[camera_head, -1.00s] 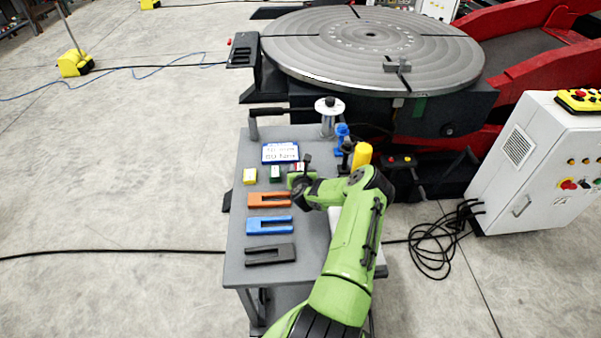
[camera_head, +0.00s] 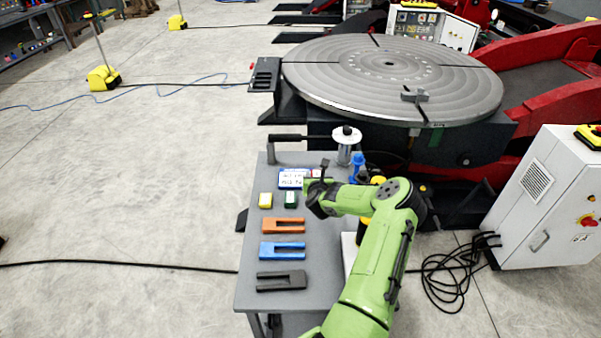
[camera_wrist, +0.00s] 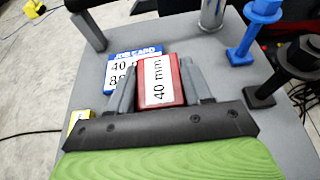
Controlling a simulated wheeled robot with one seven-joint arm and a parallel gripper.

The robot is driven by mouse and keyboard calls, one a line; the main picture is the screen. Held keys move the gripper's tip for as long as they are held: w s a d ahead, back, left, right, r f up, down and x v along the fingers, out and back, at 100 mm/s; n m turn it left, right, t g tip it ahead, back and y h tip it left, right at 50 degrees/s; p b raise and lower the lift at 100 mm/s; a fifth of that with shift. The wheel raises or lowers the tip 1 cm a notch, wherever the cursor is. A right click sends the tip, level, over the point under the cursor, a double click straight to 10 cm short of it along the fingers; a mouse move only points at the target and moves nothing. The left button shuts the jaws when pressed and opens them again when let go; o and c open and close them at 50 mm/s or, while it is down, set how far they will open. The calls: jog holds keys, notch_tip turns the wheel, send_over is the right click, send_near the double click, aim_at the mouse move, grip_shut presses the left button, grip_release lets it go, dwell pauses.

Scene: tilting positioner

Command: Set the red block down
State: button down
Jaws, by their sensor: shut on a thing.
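The red block (camera_wrist: 160,82), with a white face marked "40 mm", is between the two fingers of my gripper (camera_wrist: 162,88) in the wrist view. My gripper is shut on it. In the head view my gripper (camera_head: 315,188) is over the back part of the grey table (camera_head: 252,235), and only a little of the red block (camera_head: 317,173) shows past it. The block overlaps a blue-and-white card (camera_wrist: 118,66) in the wrist view. I cannot tell how high it is above the table.
A yellow block (camera_head: 265,200) and a green block (camera_head: 291,199) stand left of my gripper. Orange (camera_head: 283,226), blue (camera_head: 283,250) and black (camera_head: 281,281) forked pieces lie nearer. A white-topped spool (camera_head: 346,146) and blue part (camera_head: 358,167) stand behind. The round turntable (camera_head: 390,75) lies beyond.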

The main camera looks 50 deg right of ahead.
jog(key=shift+r, duration=0.4)
jog(key=w+a+f+n+t+y, duration=0.15)
jog(key=w+a, duration=0.25)
jog(key=a, duration=0.7)
jog(key=w+a+f+n+t+y, duration=0.1)
jog(key=w+a+n+y, duration=0.25)
jog(key=a, duration=0.85)
jog(key=s+a+r+n+t+y, duration=0.1)
jog(key=s+a+n+y, duration=0.1)
jog(key=a, duration=1)
jog(key=s+a+n+t+y, duration=0.1)
jog(key=s+a+n+y, duration=0.1)
jog(key=a, duration=1)
jog(key=shift+s+a+r+n+y, duration=0.4)
jog(key=shift+s+y, duration=0.2)
jog(key=shift+s, duration=0.2)
jog(key=shift+d, duration=0.1)
